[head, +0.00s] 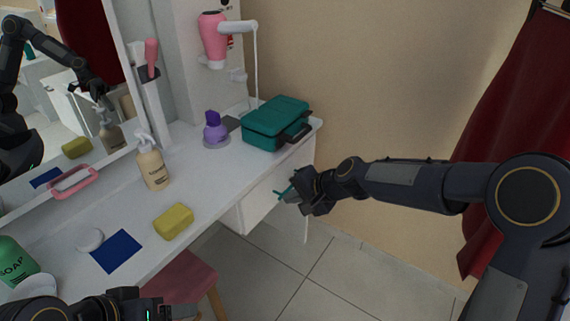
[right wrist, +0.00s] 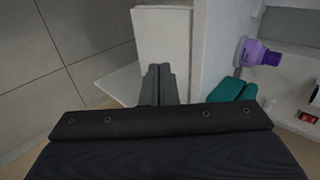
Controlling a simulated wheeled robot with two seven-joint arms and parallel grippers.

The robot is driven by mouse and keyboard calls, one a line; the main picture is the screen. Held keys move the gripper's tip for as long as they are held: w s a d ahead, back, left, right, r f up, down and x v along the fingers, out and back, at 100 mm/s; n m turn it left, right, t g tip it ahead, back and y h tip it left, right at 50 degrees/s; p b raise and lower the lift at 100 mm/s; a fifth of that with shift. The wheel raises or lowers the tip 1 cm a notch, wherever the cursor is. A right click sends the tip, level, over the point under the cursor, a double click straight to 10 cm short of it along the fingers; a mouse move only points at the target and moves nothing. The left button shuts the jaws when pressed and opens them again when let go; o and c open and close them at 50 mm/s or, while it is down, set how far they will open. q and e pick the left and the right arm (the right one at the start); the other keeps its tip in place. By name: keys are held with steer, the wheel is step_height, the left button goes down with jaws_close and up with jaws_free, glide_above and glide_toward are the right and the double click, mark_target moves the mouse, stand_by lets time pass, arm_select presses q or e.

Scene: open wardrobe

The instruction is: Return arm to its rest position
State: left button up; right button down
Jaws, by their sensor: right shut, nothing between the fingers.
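My right gripper (head: 286,194) is in front of the white drawer unit (head: 262,194) under the right end of the dressing table. Its dark arm reaches in from the right, clear of the tabletop. In the right wrist view its two fingers (right wrist: 160,84) are together with nothing between them. A thin teal strip shows beside the fingertips in the head view; I cannot tell what it belongs to. My left gripper (head: 180,312) is at the bottom edge of the head view, partly cut off, low by the table's front edge. Its fingers cannot be made out.
The white table (head: 205,179) holds a teal case (head: 272,122), a purple bottle (head: 214,128), a beige pump bottle (head: 152,164), a yellow sponge (head: 174,221) and a blue cloth (head: 116,251). A pink stool (head: 186,283) stands below. Red curtain (head: 510,120) hangs at right. Floor between is open.

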steer(key=s+d+r+n+h, duration=0.1)
steer(key=s+d+r, duration=0.3)
steer(key=s+d, duration=0.2)
steer(key=s+d+r+n, duration=0.2)
steer(key=s+d+r, duration=0.2)
steer(key=s+d, duration=0.2)
steer(key=s+d+f+n+h, duration=0.15)
steer(key=s+d, duration=0.25)
steer(key=s, duration=0.6)
steer(key=s+d+f+n+h, duration=0.15)
steer(key=s+d, duration=0.25)
steer(key=s, duration=0.6)
step_height(320, 180, up, 15)
steer(key=p, duration=1.6)
steer(key=shift+a+r+m, duration=0.2)
steer(key=shift+m, duration=0.2)
